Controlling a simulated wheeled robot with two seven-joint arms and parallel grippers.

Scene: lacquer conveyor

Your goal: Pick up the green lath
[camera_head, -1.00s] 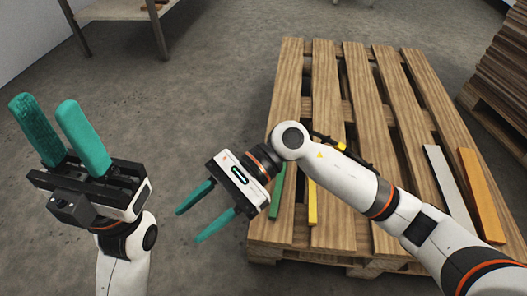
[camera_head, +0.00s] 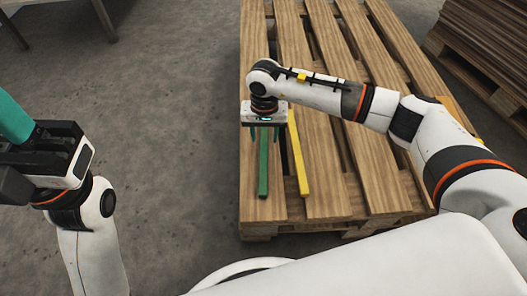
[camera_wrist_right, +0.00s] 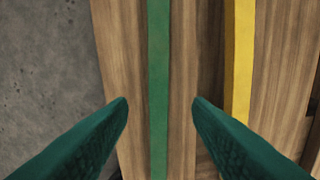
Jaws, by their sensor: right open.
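The green lath (camera_head: 263,172) lies lengthwise on a board at the left side of the wooden pallet (camera_head: 325,206). My right gripper (camera_head: 263,143) points down over its far part, which it partly hides. In the right wrist view the green lath (camera_wrist_right: 158,90) runs between the two open teal fingers (camera_wrist_right: 159,103), with bare wood on both sides of it. The fingers are apart and hold nothing; their height above the wood is hard to tell. My left gripper (camera_head: 17,125) is cut off at the left edge, with one teal finger showing.
A yellow lath (camera_head: 299,160) lies to the right of the green one and also shows in the wrist view (camera_wrist_right: 241,60). An orange piece (camera_head: 456,113) is partly hidden behind my right arm. A stack of dark boards (camera_head: 497,45) stands at the far right. Floor (camera_head: 170,130) left of the pallet is clear.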

